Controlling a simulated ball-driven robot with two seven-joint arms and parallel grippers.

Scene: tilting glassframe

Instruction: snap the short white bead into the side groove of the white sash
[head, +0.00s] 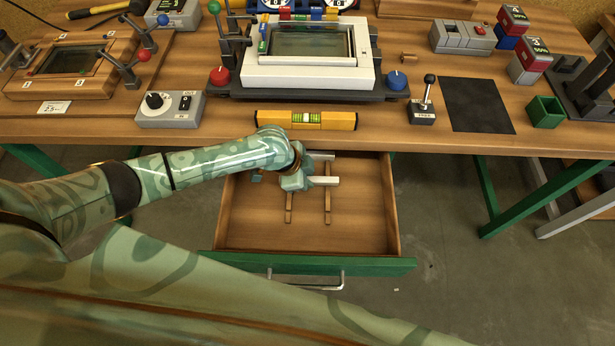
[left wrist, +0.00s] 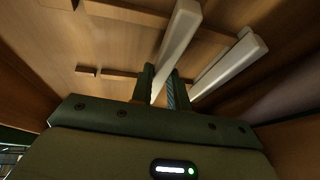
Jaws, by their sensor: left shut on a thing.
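The white sash (head: 302,80) lies on its dark stand on the bench, with a grey pane inside its frame. My left gripper (head: 300,181) is down in the open drawer below the bench edge. It is shut on a white bead (head: 326,181); in the left wrist view this bead (left wrist: 178,42) stands between the two dark fingers (left wrist: 163,88). A second white bead (head: 322,156) lies beside it, apart from the fingers, and also shows in the left wrist view (left wrist: 232,66). I cannot tell the beads' full lengths. My right gripper is out of view.
The wooden drawer (head: 365,240) has thin wooden rails (head: 327,207) inside and a green front (head: 375,265). A yellow level (head: 335,121) lies on the bench edge above. A joystick box (head: 422,112), a control box (head: 170,112) and red and blue knobs stand around the sash.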

